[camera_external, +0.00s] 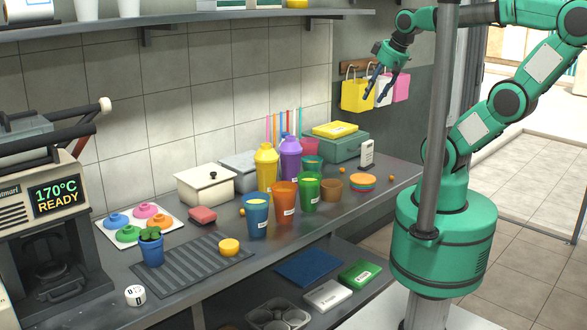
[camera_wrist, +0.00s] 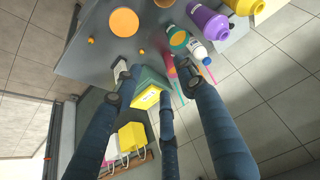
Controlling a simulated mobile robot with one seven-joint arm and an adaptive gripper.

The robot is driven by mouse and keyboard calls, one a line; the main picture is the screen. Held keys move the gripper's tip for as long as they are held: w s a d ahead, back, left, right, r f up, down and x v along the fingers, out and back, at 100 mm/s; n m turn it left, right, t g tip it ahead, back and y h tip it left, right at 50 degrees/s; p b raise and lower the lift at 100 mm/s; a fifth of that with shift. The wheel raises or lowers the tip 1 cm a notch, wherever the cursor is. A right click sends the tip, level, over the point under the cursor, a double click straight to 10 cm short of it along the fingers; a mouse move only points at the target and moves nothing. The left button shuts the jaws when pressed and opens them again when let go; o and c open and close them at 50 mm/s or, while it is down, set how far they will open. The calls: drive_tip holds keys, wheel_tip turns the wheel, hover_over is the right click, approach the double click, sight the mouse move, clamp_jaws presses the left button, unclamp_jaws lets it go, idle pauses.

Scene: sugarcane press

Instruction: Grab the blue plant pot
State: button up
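The blue plant pot (camera_external: 151,250) stands upright on the counter at the left in the external view, with a green cactus-like plant (camera_external: 150,234) in it. It sits at the left end of a dark ribbed mat, right of the heat press. The wrist view does not show it. My gripper (camera_external: 382,86) is raised high at the upper right, above the far end of the counter and far from the pot. Its fingers are spread and empty. In the wrist view, the fingers of my gripper (camera_wrist: 160,95) stand apart with nothing between them.
The heat press (camera_external: 45,215) stands left of the pot. A yellow round item (camera_external: 229,247) lies on the ribbed mat (camera_external: 190,268). A blue cup (camera_external: 257,216) and several coloured cups and shakers stand mid-counter. A white round piece (camera_external: 135,295) lies at the front edge. A grey pole (camera_external: 436,130) rises before my arm.

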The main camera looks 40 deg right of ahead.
drive_tip(key=o, duration=1)
